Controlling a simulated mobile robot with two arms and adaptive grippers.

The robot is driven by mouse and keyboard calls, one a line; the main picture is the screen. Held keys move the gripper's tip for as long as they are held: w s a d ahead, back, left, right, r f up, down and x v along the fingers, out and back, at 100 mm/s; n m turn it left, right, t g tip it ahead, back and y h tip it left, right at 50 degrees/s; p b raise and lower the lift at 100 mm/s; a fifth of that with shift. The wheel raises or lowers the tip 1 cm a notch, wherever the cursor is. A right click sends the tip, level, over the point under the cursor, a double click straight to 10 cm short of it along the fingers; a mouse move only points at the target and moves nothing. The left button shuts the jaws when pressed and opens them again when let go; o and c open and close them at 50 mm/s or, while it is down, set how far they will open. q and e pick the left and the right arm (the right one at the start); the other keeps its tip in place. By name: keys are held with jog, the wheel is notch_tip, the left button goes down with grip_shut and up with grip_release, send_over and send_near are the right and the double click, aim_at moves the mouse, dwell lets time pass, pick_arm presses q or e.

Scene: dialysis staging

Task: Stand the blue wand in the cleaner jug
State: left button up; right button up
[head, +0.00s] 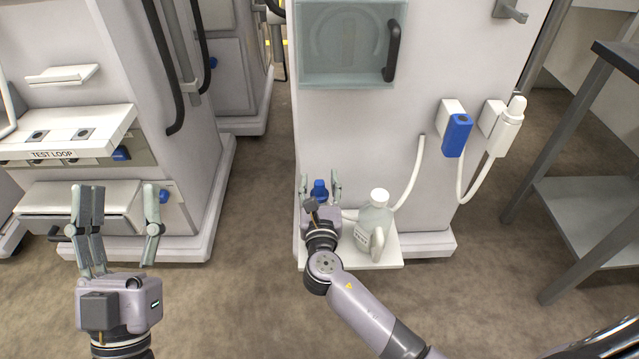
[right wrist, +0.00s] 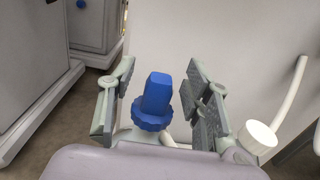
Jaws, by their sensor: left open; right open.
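The blue wand (head: 320,188) stands upright at the left of a low white shelf. It also shows in the right wrist view (right wrist: 156,100), with a ribbed blue collar. My right gripper (head: 320,187) is open, its fingers on either side of the wand with gaps visible. My gripper hides what is under the collar, so I cannot tell what the wand stands in. A white jug (head: 376,218) with a white cap and a handle stands to the right; its cap shows in the right wrist view (right wrist: 258,136). My left gripper (head: 118,205) is open and empty at the left.
The white shelf (head: 385,259) juts from the machine. A blue holder (head: 457,136) and a white wand (head: 512,118) hang on the machine's front, with pale hoses below. A metal table (head: 590,215) stands at right. A test loop unit (head: 70,135) stands at left.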

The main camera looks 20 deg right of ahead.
jog(key=shift+s, duration=0.1)
jog(key=v, duration=1.2)
